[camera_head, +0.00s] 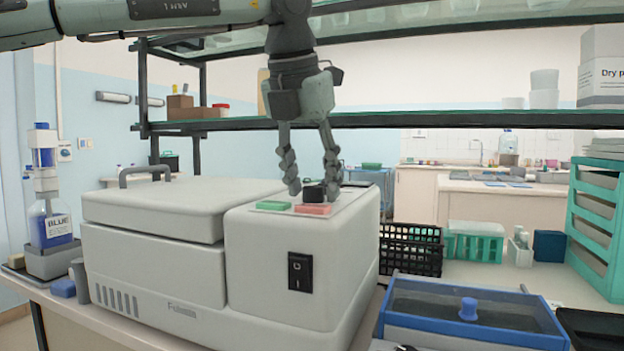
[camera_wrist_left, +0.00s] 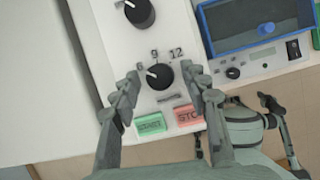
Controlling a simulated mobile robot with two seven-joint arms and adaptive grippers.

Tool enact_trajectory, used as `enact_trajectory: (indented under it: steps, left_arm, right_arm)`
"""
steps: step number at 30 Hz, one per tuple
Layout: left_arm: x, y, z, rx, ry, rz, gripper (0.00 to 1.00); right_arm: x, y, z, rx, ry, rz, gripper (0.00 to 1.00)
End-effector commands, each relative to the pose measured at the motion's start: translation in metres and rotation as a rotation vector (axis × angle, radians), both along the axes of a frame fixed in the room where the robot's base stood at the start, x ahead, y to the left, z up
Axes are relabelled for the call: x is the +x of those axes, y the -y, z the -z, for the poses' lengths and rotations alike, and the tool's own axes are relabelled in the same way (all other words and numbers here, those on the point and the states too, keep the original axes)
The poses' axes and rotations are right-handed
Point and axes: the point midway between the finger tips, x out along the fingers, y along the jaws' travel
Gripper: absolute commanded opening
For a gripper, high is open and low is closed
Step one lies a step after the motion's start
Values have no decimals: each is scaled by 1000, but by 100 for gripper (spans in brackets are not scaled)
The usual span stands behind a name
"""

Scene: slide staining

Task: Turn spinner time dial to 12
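The spinner (camera_head: 290,240) is a white centrifuge-like machine on the bench, with a closed lid on its left. Its black time dial (camera_wrist_left: 160,76) sits on the top panel, with 6, 9 and 12 printed around it. The dial's white mark points left and slightly up, between 6 and 9. My left gripper (camera_head: 311,186) points down over the panel. In the left wrist view, its fingers (camera_wrist_left: 168,88) are spread on either side of the dial, with visible gaps. A grey-green arm part of mine shows at lower right there; I cannot make out the right gripper's state.
A green START button (camera_wrist_left: 151,124) and a red STOP button (camera_wrist_left: 189,117) lie beside the dial. A second black dial (camera_wrist_left: 140,12) is on the same panel. A blue-framed box (camera_head: 470,310) stands right of the spinner, a black basket (camera_head: 411,250) behind. A shelf (camera_head: 450,119) crosses behind the arm.

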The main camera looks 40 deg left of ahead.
Motion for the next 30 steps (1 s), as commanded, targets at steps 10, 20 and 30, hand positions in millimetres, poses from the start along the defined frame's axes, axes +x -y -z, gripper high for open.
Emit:
enact_trajectory:
  steps: [10,20,30]
  left_arm:
    - [0,0,-1,0,1,0,0]
    - [0,-1,-1,0,1,50,0]
    - [0,-3,-1,-2,4,287,0]
  right_arm:
    - [0,0,0,0,0,0,0]
    - [0,0,0,0,-1,0,0]
    - [0,0,0,0,-1,0,0]
